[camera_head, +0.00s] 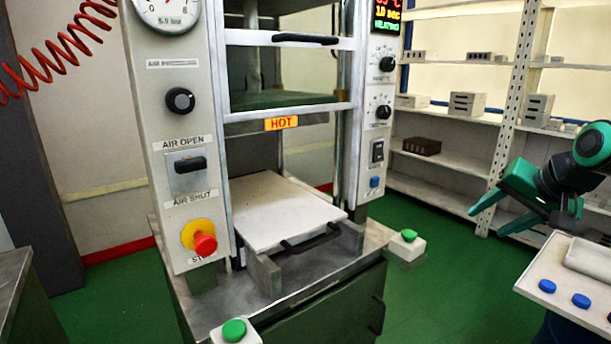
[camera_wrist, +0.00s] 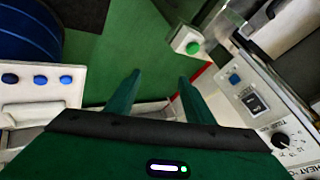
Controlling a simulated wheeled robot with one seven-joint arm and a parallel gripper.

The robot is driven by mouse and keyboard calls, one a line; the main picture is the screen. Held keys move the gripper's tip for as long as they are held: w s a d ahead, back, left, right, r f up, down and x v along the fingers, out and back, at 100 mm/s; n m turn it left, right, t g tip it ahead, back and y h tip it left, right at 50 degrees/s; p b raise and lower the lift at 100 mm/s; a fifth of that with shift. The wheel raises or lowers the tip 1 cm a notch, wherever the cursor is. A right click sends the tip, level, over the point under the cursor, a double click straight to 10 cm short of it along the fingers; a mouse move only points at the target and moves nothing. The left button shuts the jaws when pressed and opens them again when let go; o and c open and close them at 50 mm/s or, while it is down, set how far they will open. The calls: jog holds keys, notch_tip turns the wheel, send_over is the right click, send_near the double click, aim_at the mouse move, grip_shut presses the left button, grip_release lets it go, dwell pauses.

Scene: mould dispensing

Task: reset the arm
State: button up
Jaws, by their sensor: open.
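My gripper (camera_head: 487,207) is at the right side of the head view, green with a dark wrist, held in the air to the right of the press and in front of the shelves. In the wrist view its two green fingers (camera_wrist: 157,88) are spread apart with nothing between them. Green floor and a pale strip show past the fingertips. The fingers touch nothing that I can see.
The press stands at the centre with a pale plate (camera_head: 280,212) and black handle under a HOT label (camera_head: 281,123). A white panel with blue buttons (camera_head: 581,300) is at lower right. Shelves (camera_head: 450,168) hold several grey blocks.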

jog(key=s+f+g, duration=0.4)
jog(key=s+f, duration=0.3)
jog(key=s, duration=0.6)
jog(key=s+d+f+n+g+h, duration=0.1)
jog(key=s+f+g, duration=0.3)
jog(key=s, duration=0.9)
notch_tip(320, 180, down, 3)
jog(key=shift+s+d+r, duration=0.15)
jog(key=shift+s+d, duration=0.05)
jog(key=shift+d, duration=0.05)
